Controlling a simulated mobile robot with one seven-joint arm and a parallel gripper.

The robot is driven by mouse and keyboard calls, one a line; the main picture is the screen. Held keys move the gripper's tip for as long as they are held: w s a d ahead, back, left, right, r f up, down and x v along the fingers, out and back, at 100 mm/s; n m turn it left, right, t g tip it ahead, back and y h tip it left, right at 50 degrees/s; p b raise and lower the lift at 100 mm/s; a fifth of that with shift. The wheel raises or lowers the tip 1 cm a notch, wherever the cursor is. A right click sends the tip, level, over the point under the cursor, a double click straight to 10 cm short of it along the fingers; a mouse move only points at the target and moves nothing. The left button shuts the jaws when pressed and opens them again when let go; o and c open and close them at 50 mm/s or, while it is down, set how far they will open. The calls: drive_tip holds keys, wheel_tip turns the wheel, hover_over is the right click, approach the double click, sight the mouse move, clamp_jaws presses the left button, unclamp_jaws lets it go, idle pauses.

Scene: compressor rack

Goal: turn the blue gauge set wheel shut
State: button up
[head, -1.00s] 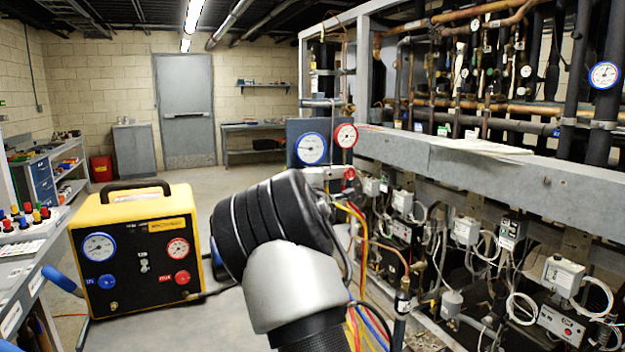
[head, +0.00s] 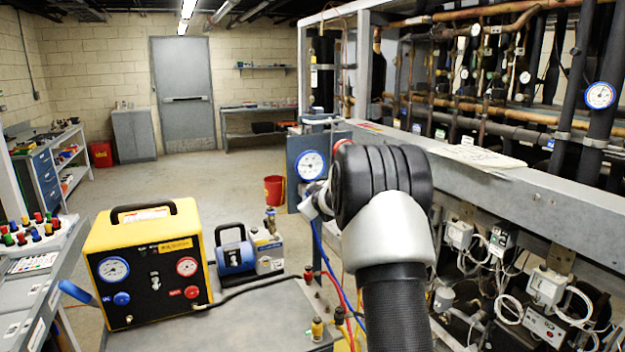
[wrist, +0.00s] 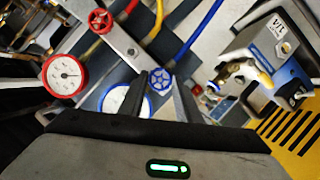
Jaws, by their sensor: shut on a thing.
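The blue gauge set wheel (wrist: 159,78) is small and spoked, and it sits between my fingertips in the wrist view. My gripper (wrist: 160,90) is shut on it. The blue-rimmed gauge (wrist: 118,101) is just left of the fingers and partly covered; it also shows in the head view (head: 311,165). The red-rimmed gauge (wrist: 66,74) and the red wheel (wrist: 100,20) are farther left. In the head view my arm hides the wheel and most of the red gauge.
Red, yellow and blue hoses (wrist: 198,33) run close by the gauge set. A yellow machine (head: 150,260) and a blue-and-grey pump (head: 250,254) stand to the left. The compressor rack's grey beam (head: 520,205) runs along the right.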

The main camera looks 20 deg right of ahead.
drive_tip(key=m+p, duration=0.1)
drive_tip(key=p, duration=0.2)
drive_tip(key=m+y+p, duration=0.1)
drive_tip(key=p, duration=0.2)
drive_tip(key=m+y+p, duration=0.1)
drive_tip(key=p, duration=0.2)
drive_tip(key=shift+d+r, duration=0.25)
drive_tip(key=shift+f+m+y+p, duration=0.15)
drive_tip(key=shift+m+y+p, duration=0.15)
drive_tip(key=shift+p, duration=0.05)
drive_tip(key=o, duration=1.1)
drive_tip(key=shift+c, duration=0.2)
drive_tip(key=b+v, duration=0.1)
drive_tip(key=v, duration=1.6)
drive_tip(key=shift+r, duration=0.35)
